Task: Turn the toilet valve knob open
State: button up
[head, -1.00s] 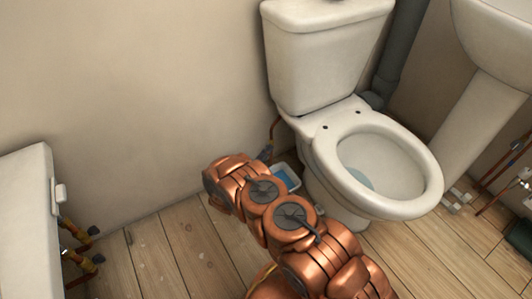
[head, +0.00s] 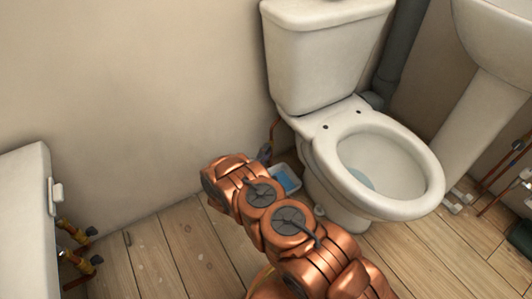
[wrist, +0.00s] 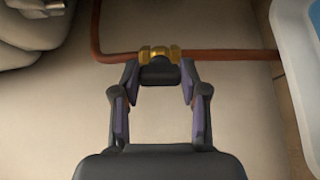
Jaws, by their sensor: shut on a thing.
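In the wrist view, a brass valve body (wrist: 160,54) sits on a thin copper pipe (wrist: 225,55) that runs across the wall. A dark knob (wrist: 160,75) sticks out from it towards my wrist. My gripper (wrist: 161,79) has its fingertips on both sides of this knob and is shut on it. How far the knob is turned cannot be told.
A shallow tray with blue inside (head: 287,181) lies on the floor beside the toilet. A white sink (head: 495,45) is at the right. A white cabinet-like unit (head: 25,220) with pipes is at the left. Wooden floor (head: 165,255) lies clear between them.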

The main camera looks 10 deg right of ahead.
jog(key=shift+f, duration=0.1)
jog(key=o, duration=1.1)
jog(key=shift+o, duration=0.2)
jog(key=v, duration=1.2)
